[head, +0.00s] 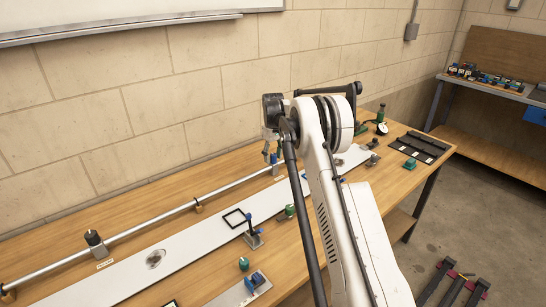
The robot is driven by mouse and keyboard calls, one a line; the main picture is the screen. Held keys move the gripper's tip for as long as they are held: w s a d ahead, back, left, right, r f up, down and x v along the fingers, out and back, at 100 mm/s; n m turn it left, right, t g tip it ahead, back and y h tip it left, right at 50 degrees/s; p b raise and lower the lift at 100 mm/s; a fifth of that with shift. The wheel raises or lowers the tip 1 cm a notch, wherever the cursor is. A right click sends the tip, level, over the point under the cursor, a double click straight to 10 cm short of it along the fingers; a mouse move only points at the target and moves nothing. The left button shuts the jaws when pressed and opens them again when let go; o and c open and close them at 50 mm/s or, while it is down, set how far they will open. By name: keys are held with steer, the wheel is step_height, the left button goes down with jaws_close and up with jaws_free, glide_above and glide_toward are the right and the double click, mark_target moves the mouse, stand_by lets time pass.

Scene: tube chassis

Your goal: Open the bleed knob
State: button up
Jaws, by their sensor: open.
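No part in view is clearly marked as the bleed knob. A black-topped grey knob fitting (95,243) stands by the long metal tube (150,215) at the left. A green knob (244,264) sits near the front edge, and another green part (290,210) lies beside my arm. A green fitting with a round dial (381,122) stands at the far end of the table. My white arm rises across the middle and hides part of the table. I cannot make out my gripper's fingers; the arm's far end is hidden or unclear.
A blue-grey fitting (268,153) stands near the tube's far end. A block wall runs behind.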

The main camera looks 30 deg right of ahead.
jaws_close()
